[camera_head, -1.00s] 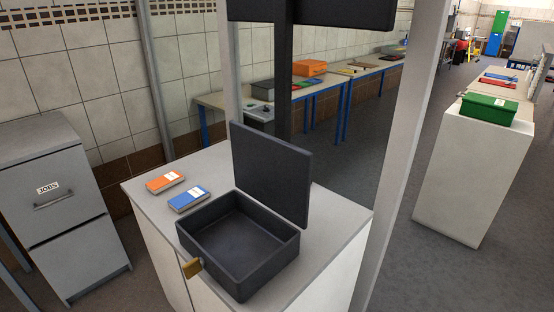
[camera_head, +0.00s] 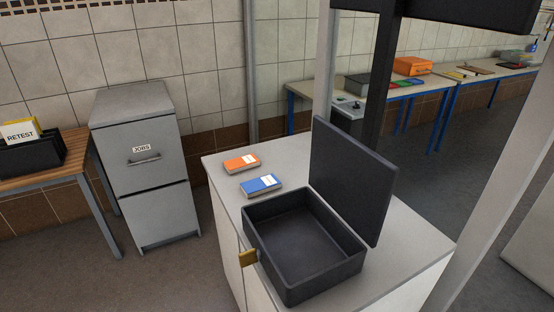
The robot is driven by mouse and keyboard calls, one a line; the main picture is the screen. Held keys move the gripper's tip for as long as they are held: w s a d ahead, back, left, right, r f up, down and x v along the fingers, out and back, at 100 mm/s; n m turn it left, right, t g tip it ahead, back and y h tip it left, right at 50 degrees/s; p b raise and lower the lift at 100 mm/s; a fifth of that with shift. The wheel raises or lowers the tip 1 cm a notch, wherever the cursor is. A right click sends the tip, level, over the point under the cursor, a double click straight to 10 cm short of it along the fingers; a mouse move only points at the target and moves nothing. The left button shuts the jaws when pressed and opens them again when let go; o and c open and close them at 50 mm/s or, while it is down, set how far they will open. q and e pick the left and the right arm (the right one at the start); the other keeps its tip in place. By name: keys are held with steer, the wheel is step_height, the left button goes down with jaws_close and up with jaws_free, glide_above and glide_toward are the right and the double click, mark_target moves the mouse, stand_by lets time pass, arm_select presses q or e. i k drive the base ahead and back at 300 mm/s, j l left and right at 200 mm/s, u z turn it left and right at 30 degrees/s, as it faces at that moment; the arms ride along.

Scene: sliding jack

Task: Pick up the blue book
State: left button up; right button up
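The blue book (camera_head: 260,186) has a white label and lies flat on the white cabinet top (camera_head: 222,172), near its left edge. An orange book (camera_head: 241,163) lies just behind it, apart from it. An open, empty dark grey box (camera_head: 303,245) stands in front and to the right of the blue book, its lid (camera_head: 351,180) raised upright at the back right. Neither of my grippers shows in the view.
A grey filing cabinet (camera_head: 147,165) marked JOBS stands to the left, with floor between it and the white cabinet. A wooden table (camera_head: 45,172) with a black RETEST tray (camera_head: 30,155) is further left. A dark post (camera_head: 379,85) rises behind the box.

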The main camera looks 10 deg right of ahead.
mark_target(254, 187)
steer(key=l+u, duration=0.2)
steer(key=l, duration=0.3)
steer(key=l+u, duration=0.2)
steer(key=l, duration=0.35)
steer(key=l+u, duration=0.2)
steer(key=l, duration=0.3)
steer(key=k+l+u, duration=0.2)
steer(key=l, duration=0.3)
steer(key=l+u, duration=0.15)
steer(key=l, duration=0.35)
steer(key=k+l, duration=0.1)
steer(key=l, duration=0.25)
steer(key=k+l+u, duration=0.15)
steer(key=l, duration=0.2)
steer(key=l+u, duration=0.2)
steer(key=l, duration=0.25)
steer(key=k+l+u, duration=0.15)
steer(key=l, duration=0.25)
